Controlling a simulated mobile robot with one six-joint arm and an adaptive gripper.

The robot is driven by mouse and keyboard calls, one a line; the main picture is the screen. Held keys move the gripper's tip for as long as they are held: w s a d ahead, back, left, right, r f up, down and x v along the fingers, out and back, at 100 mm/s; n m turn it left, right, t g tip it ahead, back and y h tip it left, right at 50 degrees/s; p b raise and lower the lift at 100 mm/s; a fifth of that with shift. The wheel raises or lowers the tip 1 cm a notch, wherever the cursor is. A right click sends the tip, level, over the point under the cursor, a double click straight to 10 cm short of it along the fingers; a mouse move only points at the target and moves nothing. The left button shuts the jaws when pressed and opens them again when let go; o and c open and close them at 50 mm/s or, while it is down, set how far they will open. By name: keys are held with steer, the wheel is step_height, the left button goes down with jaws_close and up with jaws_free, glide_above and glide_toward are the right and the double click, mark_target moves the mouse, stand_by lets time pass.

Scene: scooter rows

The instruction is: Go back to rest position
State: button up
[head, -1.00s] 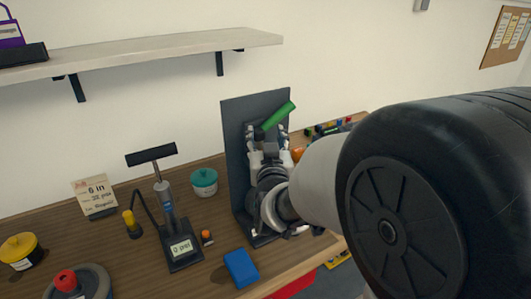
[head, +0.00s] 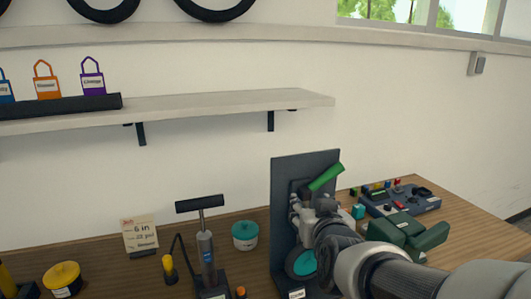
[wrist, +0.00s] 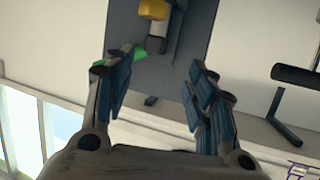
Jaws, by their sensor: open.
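My gripper (head: 314,207) is in front of the dark upright panel (head: 284,172) of a bench stand, just below its green lever (head: 326,177) in the head view. In the wrist view my gripper (wrist: 152,82) has its two fingers spread wide with nothing between them. The panel (wrist: 200,30) shows beyond the fingers there, with a yellow-ended part (wrist: 153,9) at the top and a bit of green by the left finger. A teal disc (head: 303,262) shows low on the stand, partly behind my arm. Whether the fingers touch the lever cannot be told.
The wooden bench (head: 480,225) also holds a pump with a black handle (head: 200,203), a teal pot (head: 245,235), a yellow-lidded pot (head: 62,278), a sign card (head: 140,235), a green clamp-like item (head: 408,236) and a grey tray (head: 400,200). A shelf (head: 220,103) hangs above.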

steer(key=s+d+f+g, duration=0.1)
steer(key=s+f+g, duration=0.2)
steer(key=s, duration=0.7)
steer(key=s+f+g, duration=0.3)
steer(key=s, duration=0.6)
steer(key=s+d+f+g, duration=0.1)
steer(key=s+f+g, duration=0.3)
steer(key=s, duration=0.6)
steer(key=shift+s+d, duration=0.3)
steer(key=shift+f, duration=0.1)
